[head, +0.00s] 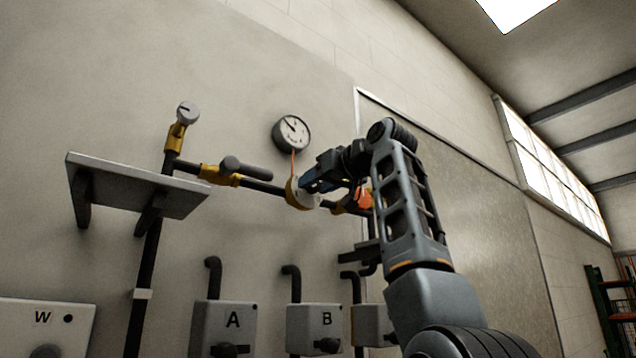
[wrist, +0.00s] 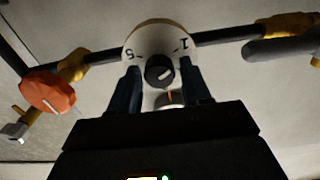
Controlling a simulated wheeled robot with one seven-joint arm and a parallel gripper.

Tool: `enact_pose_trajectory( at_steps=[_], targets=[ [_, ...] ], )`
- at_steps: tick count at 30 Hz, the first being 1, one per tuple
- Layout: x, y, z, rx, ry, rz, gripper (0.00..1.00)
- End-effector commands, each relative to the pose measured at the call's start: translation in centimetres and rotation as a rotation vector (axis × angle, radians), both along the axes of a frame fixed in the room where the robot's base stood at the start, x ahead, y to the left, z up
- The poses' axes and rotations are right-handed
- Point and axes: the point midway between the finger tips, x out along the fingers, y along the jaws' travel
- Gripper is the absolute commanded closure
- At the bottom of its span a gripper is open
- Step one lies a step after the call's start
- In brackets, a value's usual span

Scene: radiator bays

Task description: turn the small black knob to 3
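The small black knob (wrist: 159,71) sits at the centre of a round white dial (wrist: 160,38) in the wrist view. The dial shows a 5 on the left and a 1 on the right; the 3 cannot be made out. A pale mark shows on the knob's face. My gripper (wrist: 160,76) has its two dark blue fingers on either side of the knob, with a visible gap on each side. In the head view my gripper (head: 308,184) is at the white dial (head: 302,194) on the wall pipe, and it hides the knob.
An orange round handle (head: 364,198) is close right of the dial, also large in the wrist view (wrist: 47,92). A yellow valve with a dark lever (head: 240,168) is to the left. A gauge (head: 291,133) hangs above. Boxes A (head: 226,325) and B (head: 313,323) are below; a shelf (head: 135,186) juts out left.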

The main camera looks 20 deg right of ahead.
Motion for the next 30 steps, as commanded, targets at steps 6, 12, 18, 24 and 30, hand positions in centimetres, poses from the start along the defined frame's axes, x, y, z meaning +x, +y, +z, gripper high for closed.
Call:
enact_pose_trajectory(
  at_steps=[6,12,18,24,30],
  targets=[
    [-0.01,0.00,0.00,0.000,0.000,0.000,0.74],
    [-0.02,-0.01,0.01,0.000,0.000,0.000,0.93],
    [-0.02,0.00,0.01,0.006,0.002,0.000,0.97],
    [0.00,0.03,0.02,0.055,0.018,0.001,0.97],
    [0.02,0.01,0.04,0.176,0.056,0.002,0.97]
  ],
)
